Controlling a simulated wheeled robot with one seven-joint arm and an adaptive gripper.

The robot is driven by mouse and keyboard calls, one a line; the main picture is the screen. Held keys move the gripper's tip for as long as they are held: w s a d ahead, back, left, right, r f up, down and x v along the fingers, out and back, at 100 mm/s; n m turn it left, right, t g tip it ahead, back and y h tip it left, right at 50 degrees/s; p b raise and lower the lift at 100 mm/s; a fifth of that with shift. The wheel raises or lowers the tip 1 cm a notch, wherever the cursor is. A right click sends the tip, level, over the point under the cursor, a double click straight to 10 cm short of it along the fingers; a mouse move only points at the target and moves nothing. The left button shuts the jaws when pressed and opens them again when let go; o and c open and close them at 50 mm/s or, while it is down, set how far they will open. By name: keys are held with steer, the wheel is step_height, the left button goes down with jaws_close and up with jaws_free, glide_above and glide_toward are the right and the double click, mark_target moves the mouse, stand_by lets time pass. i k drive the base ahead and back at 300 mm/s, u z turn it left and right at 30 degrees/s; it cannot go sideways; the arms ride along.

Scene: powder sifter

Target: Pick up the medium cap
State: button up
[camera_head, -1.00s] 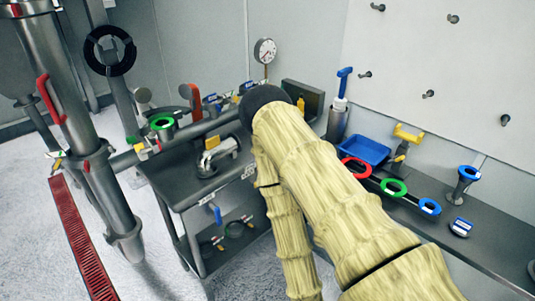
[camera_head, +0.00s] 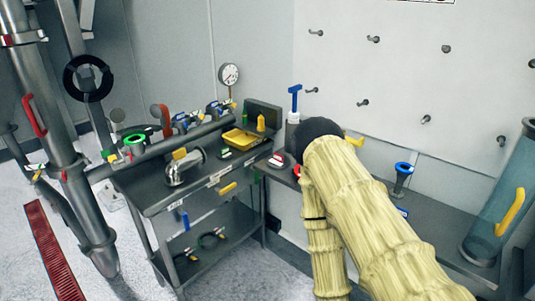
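I cannot tell for sure which part is the medium cap. A green ring (camera_head: 134,139) sits on a fitting at the cart's left. My arm, in a pale yellow ribbed sleeve, reaches up from the lower right. Its dark rounded joint covers part of the bench behind. My gripper is hidden by the arm, so its fingers and any hold do not show.
A yellow tray (camera_head: 243,138) lies on the cart beside a pressure gauge (camera_head: 229,75). A blue-topped stand (camera_head: 402,178) is on the wall bench (camera_head: 440,206). A clear cylinder with a yellow handle (camera_head: 500,215) stands at the right. Pegs stick out of the wall. Floor shows at the left.

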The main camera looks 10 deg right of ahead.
mark_target(224, 154)
steer(key=z, duration=0.65)
steer(key=i, duration=1.5)
steer(key=u, duration=1.6)
